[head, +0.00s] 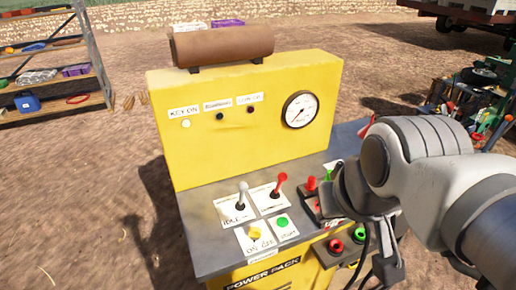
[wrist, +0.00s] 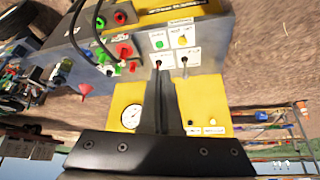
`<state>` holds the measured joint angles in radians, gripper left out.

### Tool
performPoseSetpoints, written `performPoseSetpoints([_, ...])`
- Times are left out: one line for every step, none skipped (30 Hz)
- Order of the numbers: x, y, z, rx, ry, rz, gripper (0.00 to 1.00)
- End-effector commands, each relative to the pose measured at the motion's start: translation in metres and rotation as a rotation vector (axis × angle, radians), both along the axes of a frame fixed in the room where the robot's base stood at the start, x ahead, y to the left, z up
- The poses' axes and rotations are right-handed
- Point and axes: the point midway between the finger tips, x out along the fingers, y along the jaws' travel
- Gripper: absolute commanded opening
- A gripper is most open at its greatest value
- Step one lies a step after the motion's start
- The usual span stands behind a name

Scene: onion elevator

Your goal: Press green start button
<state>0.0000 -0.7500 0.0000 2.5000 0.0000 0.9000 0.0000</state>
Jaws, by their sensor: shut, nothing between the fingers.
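The green start button (head: 282,222) sits on a white label marked START on the grey deck of the yellow power pack (head: 245,120). In the wrist view, which is upside down, the green button (wrist: 158,44) is at upper centre. My gripper (wrist: 160,72) is shut and empty; its dark fingers point toward the deck, with their tips apart from the button in the picture. The height of the tips above the deck cannot be told. In the head view my arm covers the right part of the deck and the fingers are not clearly seen.
A yellow knob (head: 254,233) is left of the green button. A grey-knobbed lever (head: 241,192) and a red-knobbed lever (head: 279,184) stand behind. A gauge (head: 300,109) is on the upright panel.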

Motion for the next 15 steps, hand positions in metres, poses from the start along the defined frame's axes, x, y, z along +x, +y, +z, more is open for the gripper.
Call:
performPoseSetpoints([0.000, 0.000, 0.000, 0.000, 0.000, 0.000, 0.00])
performPoseSetpoints([0.005, 0.004, -0.007, 0.033, 0.012, -0.020, 0.00])
performPoseSetpoints([0.014, 0.010, -0.014, 0.087, 0.025, -0.052, 0.00])
performPoseSetpoints([0.020, 0.014, -0.018, 0.125, 0.032, -0.075, 0.00])
performPoseSetpoints([0.025, 0.018, -0.021, 0.162, 0.041, -0.098, 0.00])
performPoseSetpoints([0.033, 0.024, -0.026, 0.210, 0.049, -0.130, 0.00])
performPoseSetpoints([0.040, 0.027, -0.029, 0.247, 0.055, -0.156, 0.00])
performPoseSetpoints([0.046, 0.030, -0.032, 0.283, 0.062, -0.182, 0.00])
performPoseSetpoints([0.054, 0.034, -0.037, 0.330, 0.070, -0.217, 0.00])
performPoseSetpoints([0.061, 0.037, -0.040, 0.366, 0.075, -0.244, 0.00])
performPoseSetpoints([0.068, 0.039, -0.043, 0.402, 0.081, -0.274, 0.00])
performPoseSetpoints([0.077, 0.042, -0.048, 0.449, 0.089, -0.313, 0.00])
performPoseSetpoints([0.084, 0.043, -0.052, 0.483, 0.094, -0.344, 0.00])
performPoseSetpoints([0.091, 0.045, -0.055, 0.518, 0.100, -0.374, 0.00])
performPoseSetpoints([0.101, 0.046, -0.060, 0.564, 0.107, -0.416, 0.00])
